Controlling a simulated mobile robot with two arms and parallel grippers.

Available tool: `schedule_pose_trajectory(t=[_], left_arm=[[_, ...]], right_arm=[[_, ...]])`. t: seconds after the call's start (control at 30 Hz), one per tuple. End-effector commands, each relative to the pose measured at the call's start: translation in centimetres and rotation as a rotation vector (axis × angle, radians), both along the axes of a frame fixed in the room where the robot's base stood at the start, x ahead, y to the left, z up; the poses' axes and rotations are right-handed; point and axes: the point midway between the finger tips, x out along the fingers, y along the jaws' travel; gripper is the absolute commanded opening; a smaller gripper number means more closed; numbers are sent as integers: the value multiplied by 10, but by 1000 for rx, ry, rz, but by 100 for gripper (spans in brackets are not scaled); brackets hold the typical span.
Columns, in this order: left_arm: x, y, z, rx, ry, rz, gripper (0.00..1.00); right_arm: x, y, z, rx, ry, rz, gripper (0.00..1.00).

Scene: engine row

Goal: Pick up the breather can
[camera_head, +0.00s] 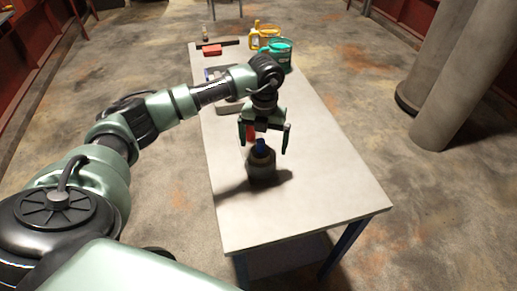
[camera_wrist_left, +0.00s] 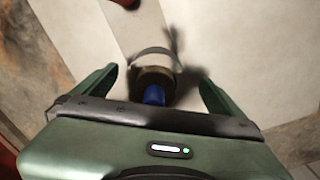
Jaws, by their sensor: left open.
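A dark cylindrical can with a blue top, which looks like the breather can (camera_head: 261,168), stands upright on the table. My left gripper (camera_head: 264,146) is open above it, its fingers pointing down with one on each side of the can's top. In the left wrist view the can (camera_wrist_left: 155,77) shows between the two open fingers (camera_wrist_left: 160,85), its blue top (camera_wrist_left: 154,95) partly hidden by the gripper body. I see no contact between fingers and can. My right gripper is not in view.
The pale table (camera_head: 320,190) is clear at its near end. At the far end stand a green jug (camera_head: 277,53), a yellow bottle (camera_head: 258,37) and a red block (camera_head: 212,50). A red object (camera_head: 251,133) is behind the gripper. Thick columns (camera_head: 460,90) rise at the right.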

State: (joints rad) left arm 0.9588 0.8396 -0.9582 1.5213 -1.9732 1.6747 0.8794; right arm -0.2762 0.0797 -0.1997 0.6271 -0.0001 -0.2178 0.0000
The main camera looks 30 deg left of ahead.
Motion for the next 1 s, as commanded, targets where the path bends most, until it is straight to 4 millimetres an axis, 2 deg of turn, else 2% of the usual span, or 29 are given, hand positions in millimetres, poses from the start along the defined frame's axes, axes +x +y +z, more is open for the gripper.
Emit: schedule_pose_trajectory(t=[0.1, 0.23, 0.4, 0.53, 0.63, 0.9, 1.0], left_arm=[[-3, 1, -12, 0, 4, 0, 100], [-5, 3, -33, -2, 2, 1, 100], [-4, 3, -49, -1, 0, -1, 100], [-4, 3, -52, -1, -1, -1, 100], [-4, 3, -51, -2, -2, -1, 100], [-3, 3, -51, -2, -2, -1, 25], [-3, 3, -50, -2, -4, 0, 23]], right_arm=[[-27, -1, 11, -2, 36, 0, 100], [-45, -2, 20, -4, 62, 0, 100], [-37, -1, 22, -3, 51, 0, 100], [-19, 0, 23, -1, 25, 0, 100], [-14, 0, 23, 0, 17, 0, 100], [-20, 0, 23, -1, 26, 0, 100], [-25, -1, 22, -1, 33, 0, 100]])
